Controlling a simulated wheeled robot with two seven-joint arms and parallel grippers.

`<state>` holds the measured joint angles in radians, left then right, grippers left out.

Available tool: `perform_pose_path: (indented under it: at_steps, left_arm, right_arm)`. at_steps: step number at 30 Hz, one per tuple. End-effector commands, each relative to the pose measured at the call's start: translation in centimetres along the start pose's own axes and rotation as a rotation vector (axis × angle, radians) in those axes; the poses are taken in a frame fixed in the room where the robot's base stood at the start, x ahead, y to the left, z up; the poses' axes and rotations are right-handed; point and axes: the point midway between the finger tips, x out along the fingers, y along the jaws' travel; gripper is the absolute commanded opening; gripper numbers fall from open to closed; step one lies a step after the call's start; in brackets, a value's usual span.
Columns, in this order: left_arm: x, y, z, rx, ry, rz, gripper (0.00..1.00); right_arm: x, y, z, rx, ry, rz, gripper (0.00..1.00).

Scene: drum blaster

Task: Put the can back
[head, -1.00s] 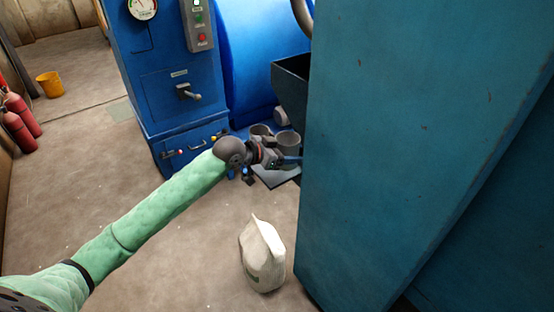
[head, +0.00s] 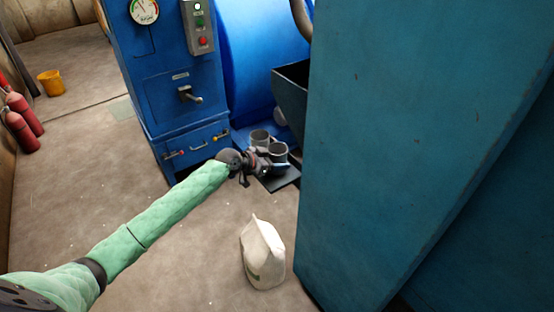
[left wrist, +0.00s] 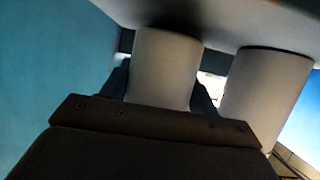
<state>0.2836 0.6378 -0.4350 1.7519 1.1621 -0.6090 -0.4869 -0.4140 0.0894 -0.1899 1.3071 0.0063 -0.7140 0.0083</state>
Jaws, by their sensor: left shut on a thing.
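Two grey cans stand close together by the dark bin, past the edge of the teal cabinet. My left gripper (head: 277,167) is shut on the nearer can (head: 279,151), low on the floor-level dark plate (head: 286,180). The other can (head: 260,136) is just behind it to the left. In the left wrist view the held can (left wrist: 165,68) is between the fingers and the other can (left wrist: 268,95) is to its right. Whether the held can touches the plate is hard to tell. My right gripper is not in view.
The tall teal cabinet (head: 400,140) blocks the right side. A blue machine (head: 175,90) with handles stands at the left, with a dark bin (head: 292,95) behind the cans. A white bag (head: 263,255) stands on the open floor in front.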

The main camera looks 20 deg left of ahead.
Motion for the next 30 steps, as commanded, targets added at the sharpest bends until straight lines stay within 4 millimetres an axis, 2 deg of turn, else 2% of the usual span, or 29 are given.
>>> perform_pose_path:
  at_steps: [6, 16, 17, 20, 30]
  left_arm:
    - [0.27, 0.00, 0.76, 0.000, -0.001, 0.000, 0.34]
    - [0.35, 0.00, 0.91, 0.000, 0.000, 0.000, 0.34]
    - [0.35, 0.01, 0.92, 0.000, -0.001, 0.000, 0.62]
    - [0.33, 0.01, 0.87, 0.000, -0.001, 0.000, 0.82]
    - [0.31, 0.02, 0.80, 0.000, -0.001, 0.000, 0.82]
  right_arm:
    - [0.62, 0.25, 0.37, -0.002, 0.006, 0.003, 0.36]
    - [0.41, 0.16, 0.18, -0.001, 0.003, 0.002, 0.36]
    - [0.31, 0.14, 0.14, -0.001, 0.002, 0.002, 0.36]
    - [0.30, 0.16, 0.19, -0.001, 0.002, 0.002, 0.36]
    - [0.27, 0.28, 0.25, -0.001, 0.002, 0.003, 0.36]
